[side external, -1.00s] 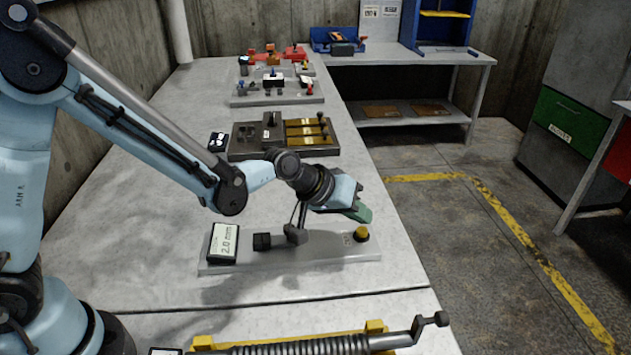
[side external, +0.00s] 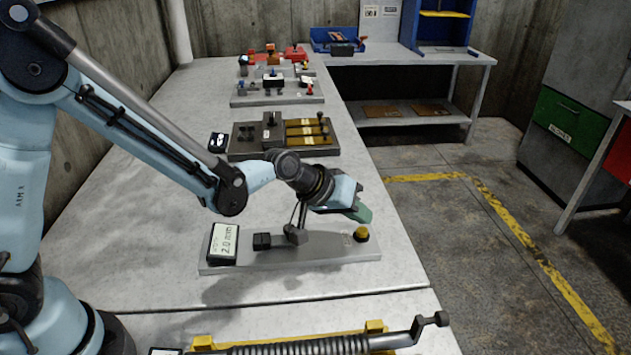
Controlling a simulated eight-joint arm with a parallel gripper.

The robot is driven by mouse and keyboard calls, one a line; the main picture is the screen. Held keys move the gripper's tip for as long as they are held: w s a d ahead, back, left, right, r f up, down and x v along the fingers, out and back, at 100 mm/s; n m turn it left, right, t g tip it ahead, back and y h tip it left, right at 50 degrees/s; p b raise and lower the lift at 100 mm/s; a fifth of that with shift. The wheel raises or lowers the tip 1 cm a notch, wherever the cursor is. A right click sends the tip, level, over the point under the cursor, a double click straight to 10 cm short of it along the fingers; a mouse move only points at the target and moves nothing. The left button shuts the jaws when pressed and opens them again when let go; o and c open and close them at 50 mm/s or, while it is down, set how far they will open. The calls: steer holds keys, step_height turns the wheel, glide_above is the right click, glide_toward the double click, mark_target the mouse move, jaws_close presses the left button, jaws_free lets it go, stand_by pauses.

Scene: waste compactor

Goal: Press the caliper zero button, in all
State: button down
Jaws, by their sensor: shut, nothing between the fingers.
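The caliper fixture is a flat grey plate (side external: 320,258) on the bench, with a display (side external: 224,243) at its left end that reads about 2.0 mm. A small black block (side external: 262,241) and a dark jaw piece (side external: 295,235) stand on the plate. A round yellow button (side external: 361,233) sits at the plate's right end. My gripper (side external: 362,214), with green fingertips, is shut and empty. It shows just above the yellow button in the picture, with a small gap visible between them. I cannot tell the exact distance in depth.
Behind stands a dark fixture with brass bars (side external: 306,131), and a grey plate with small knobs (side external: 275,92) farther back. A spring device with yellow mounts (side external: 290,345) lies at the front. The bench's right edge drops to the floor close beside the button.

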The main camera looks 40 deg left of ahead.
mark_target(356, 233)
steer(key=shift+f, duration=0.15)
steer(key=shift+f, duration=0.25)
steer(key=shift+f, duration=0.5)
stand_by(0.7)
steer(key=shift+r, duration=0.95)
steer(key=shift+r, duration=2.5)
